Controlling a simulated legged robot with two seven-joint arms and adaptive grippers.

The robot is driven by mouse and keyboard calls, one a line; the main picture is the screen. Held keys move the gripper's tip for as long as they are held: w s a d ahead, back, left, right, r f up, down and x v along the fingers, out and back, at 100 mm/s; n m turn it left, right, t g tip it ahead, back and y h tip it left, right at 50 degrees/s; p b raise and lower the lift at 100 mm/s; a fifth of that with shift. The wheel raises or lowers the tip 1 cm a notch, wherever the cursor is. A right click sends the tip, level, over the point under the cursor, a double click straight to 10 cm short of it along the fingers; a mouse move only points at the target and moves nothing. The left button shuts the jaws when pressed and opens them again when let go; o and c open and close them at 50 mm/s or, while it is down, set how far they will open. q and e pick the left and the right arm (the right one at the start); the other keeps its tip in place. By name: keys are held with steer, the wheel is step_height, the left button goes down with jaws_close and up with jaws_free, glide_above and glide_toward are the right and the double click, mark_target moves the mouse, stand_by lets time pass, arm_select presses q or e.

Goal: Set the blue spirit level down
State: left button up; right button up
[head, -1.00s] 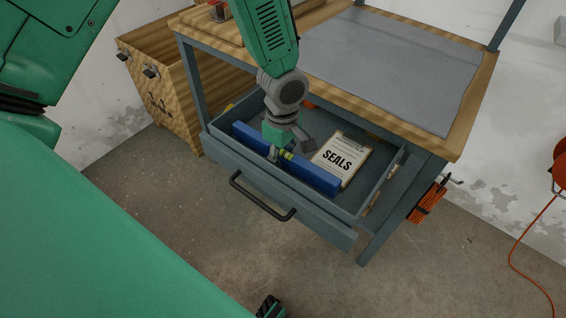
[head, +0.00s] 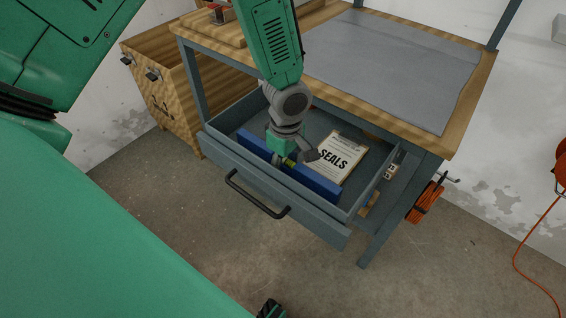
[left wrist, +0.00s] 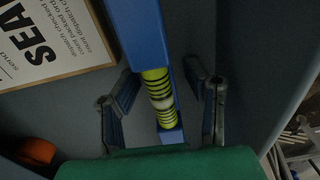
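The blue spirit level (head: 315,180) with its yellow-green vial lies low in the open drawer, along the inside of its front wall. The front wall hides part of its lower side. It also shows in the left wrist view (left wrist: 145,28), where the striped vial (left wrist: 158,95) is between my fingers. My left gripper (head: 287,162) reaches down into the drawer over the level's middle. In the left wrist view the gripper (left wrist: 163,82) is open, with its fingers on either side of the level and visible gaps.
A clipboard marked SEALS (head: 338,155) lies in the drawer behind the level. The drawer (head: 240,160) has a black handle (head: 255,197) and sits under a bench with a grey mat (head: 395,65). An orange object (left wrist: 36,152) lies near the gripper.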

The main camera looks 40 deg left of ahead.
arm_select(q)
steer(key=shift+d+r, duration=0.2)
steer(key=r+p, duration=0.1)
steer(key=r, duration=0.1)
steer(key=a+r, duration=0.1)
steer(key=r, duration=0.2)
steer(key=shift+w+a+r+p, duration=0.1)
steer(key=shift+a+r+p, duration=0.1)
steer(key=shift+p, duration=0.15)
steer(key=r, duration=0.2)
steer(key=r+p, duration=0.1)
steer(key=r, duration=0.1)
steer(key=d+r, duration=0.1)
steer(key=shift+r, duration=0.4)
steer(key=shift+d+r, duration=0.1)
steer(key=shift+r, duration=0.35)
steer(key=shift+a+f, duration=0.15)
steer(key=shift+a, duration=0.35)
steer(key=shift+d, duration=0.1)
